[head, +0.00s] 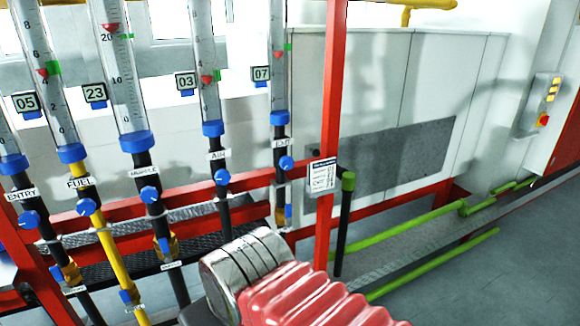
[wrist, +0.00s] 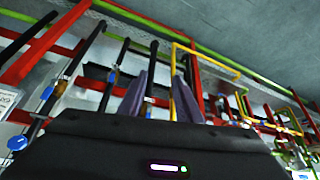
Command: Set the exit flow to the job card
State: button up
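The exit flow tube (head: 279,85) is the rightmost of the row in the head view. Its red float (head: 278,55) sits slightly below a green marker (head: 289,47). A tag (head: 261,74) reading 07 is at its left.
Other tubes stand left of exit, with knobs for entry (head: 29,219), fuel (head: 85,207), muffle (head: 149,195) and air (head: 222,177). The red post (head: 331,100) stands just right of the exit tube. Green pipes (head: 410,229) run low at right, beside open grey floor (head: 500,270).

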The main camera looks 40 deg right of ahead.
jog(key=shift+o, duration=0.6)
jog(key=shift+o, duration=0.8)
jog(key=shift+w+d, duration=0.15)
jog(key=shift+o, duration=1)
jog(key=w+d+r+m+t+h, duration=0.2)
jog(key=w+d+r+t+h, duration=0.1)
jog(key=w+d, duration=0.7)
notch_tip(320, 180, up, 2)
jog(key=shift+w+d+r+m+t+h, duration=0.1)
jog(key=shift+w+d+m+t+h, duration=0.25)
jog(key=shift+d+t, duration=0.45)
jog(key=w+d+r+t+h, duration=0.1)
jog(key=w+d+r+t, duration=0.1)
jog(key=w+d+r, duration=0.3)
jog(key=w+d+r+t+h, duration=0.1)
jog(key=d+r+t+h, duration=0.1)
jog(key=d, duration=0.6)
jog(key=s+d+f+n+t+y, duration=0.1)
jog(key=s+d+f+t, duration=0.2)
jog(key=s+d, duration=0.3)
jog(key=shift+s+d+f+y, duration=0.35)
jog(key=shift+s+f, duration=0.55)
jog(key=shift+s, duration=0.25)
jog(key=shift+w+n, duration=0.1)
jog(key=shift+n, duration=0.15)
